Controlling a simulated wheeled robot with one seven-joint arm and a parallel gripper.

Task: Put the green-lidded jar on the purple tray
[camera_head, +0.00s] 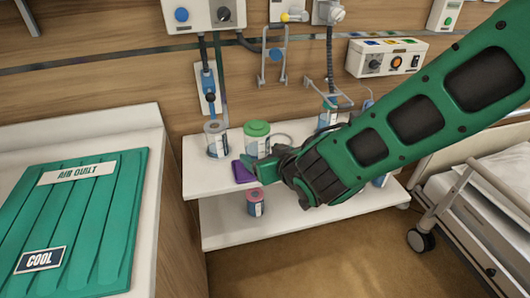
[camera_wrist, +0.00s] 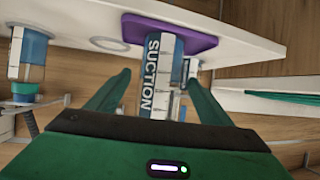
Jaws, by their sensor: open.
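The green-lidded jar (camera_head: 257,141) is upright on the upper shelf in the head view, just beyond my gripper (camera_head: 262,166). In the wrist view, which is upside down, a jar (camera_wrist: 163,75) labelled SUCTION shows between my open fingers (camera_wrist: 157,82), with gaps on both sides. I take it for the same jar; its lid is hidden there. Its base overlaps the purple tray (camera_wrist: 203,42) and seems to rest on it, though contact is not clear. The tray (camera_head: 241,172) is partly hidden by my gripper in the head view.
A jar with a greyish lid (camera_head: 216,141) stands left on the shelf (camera_head: 207,181). A pink-lidded jar (camera_head: 255,203) is below. A blue container (camera_head: 327,117) stands right. Wall rails and hoses hang behind. A bed (camera_head: 480,210) is right, and a counter (camera_head: 80,125) left.

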